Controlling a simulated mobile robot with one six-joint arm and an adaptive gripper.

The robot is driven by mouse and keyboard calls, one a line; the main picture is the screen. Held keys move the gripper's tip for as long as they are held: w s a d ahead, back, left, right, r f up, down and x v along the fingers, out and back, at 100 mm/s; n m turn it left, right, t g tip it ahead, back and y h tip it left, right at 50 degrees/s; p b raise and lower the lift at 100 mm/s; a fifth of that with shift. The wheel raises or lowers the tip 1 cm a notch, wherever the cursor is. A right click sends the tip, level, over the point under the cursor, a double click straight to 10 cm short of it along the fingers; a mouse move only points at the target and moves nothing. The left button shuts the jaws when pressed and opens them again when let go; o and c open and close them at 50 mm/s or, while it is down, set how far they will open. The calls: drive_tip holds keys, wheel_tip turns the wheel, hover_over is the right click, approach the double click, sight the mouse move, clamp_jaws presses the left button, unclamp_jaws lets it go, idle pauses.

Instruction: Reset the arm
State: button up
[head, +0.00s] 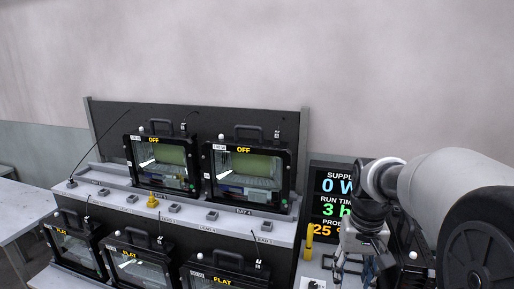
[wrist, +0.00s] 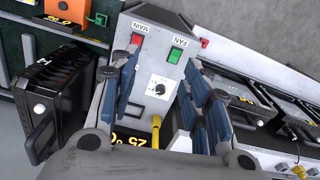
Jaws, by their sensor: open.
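My arm (head: 440,185) reaches in from the right edge of the head view and bends down at the wrist. My gripper (head: 352,262) hangs at its end in front of the dark display panel, partly cut off by the lower edge. In the wrist view my gripper (wrist: 168,82) has its two blue-padded fingers spread apart with nothing between them. Behind the fingers is a grey control box (wrist: 150,62) with a red MAIN switch (wrist: 141,27), a green FAN switch (wrist: 175,55) and a dial (wrist: 158,88). I cannot tell whether the fingers touch the box.
A black case (wrist: 62,95) is left of my gripper. The wall above is clear.

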drive_tip(key=s+a+r+n+t, duration=0.1)
drive_tip(key=s+a+t, duration=0.1)
drive_tip(key=s, duration=0.8)
drive_tip(key=s+a+r+n+t, duration=0.1)
drive_tip(key=s+a, duration=0.4)
drive_tip(key=s, duration=0.6)
drive_tip(key=shift+a+r+t, duration=0.2)
drive_tip(key=shift+r+t, duration=0.5)
drive_tip(key=shift+t, duration=0.2)
